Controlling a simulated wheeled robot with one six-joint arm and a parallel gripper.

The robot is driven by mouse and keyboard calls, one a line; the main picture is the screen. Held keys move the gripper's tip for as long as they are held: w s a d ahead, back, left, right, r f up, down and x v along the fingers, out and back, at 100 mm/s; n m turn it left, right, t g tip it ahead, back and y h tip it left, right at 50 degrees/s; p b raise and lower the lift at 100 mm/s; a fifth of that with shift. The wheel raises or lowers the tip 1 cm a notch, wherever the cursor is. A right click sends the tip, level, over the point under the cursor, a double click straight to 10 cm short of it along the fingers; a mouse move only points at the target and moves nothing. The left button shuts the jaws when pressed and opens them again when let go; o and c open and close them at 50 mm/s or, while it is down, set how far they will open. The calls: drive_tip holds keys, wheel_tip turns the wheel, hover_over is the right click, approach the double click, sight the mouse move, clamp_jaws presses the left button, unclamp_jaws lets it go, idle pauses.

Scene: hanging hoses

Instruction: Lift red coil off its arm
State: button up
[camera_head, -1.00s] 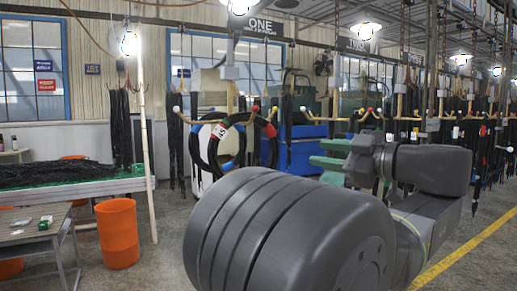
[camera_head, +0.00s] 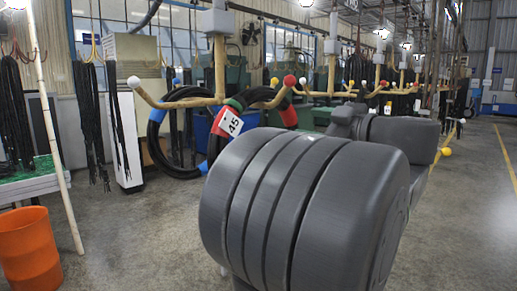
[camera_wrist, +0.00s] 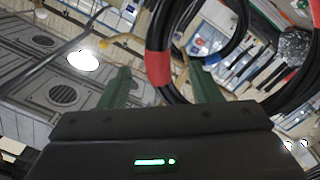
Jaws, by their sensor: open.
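The red coil (camera_head: 222,119) is a black hose ring with red bands and a white tag reading 45. It hangs from a yellow hook arm (camera_head: 182,101), with its lower part hidden behind my own arm. A black coil with blue bands (camera_head: 160,113) hangs beside it on the left, partly overlapped. In the wrist view, a red band of the coil (camera_wrist: 158,68) shows between the two green fingers of my gripper (camera_wrist: 160,76). The fingers are apart and not shut on it. I cannot tell how deep the coil lies between them. The head view does not show my gripper.
Black hoses hang at the left (camera_head: 88,120) near a white post (camera_head: 50,120). An orange bin (camera_head: 28,248) stands at lower left. More yellow hook arms (camera_head: 340,94) run along the rail to the right. Open floor (camera_head: 130,240) lies in front.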

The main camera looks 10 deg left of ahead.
sight(295, 120)
drive_tip(key=shift+w+a+r, duration=0.15)
drive_tip(key=shift+w+a, duration=0.2)
drive_tip(key=shift+a, duration=0.15)
drive_tip(key=shift+p+x, duration=0.65)
drive_tip(key=shift+x, duration=1.45)
drive_tip(key=shift+s, duration=0.1)
clamp_jaws()
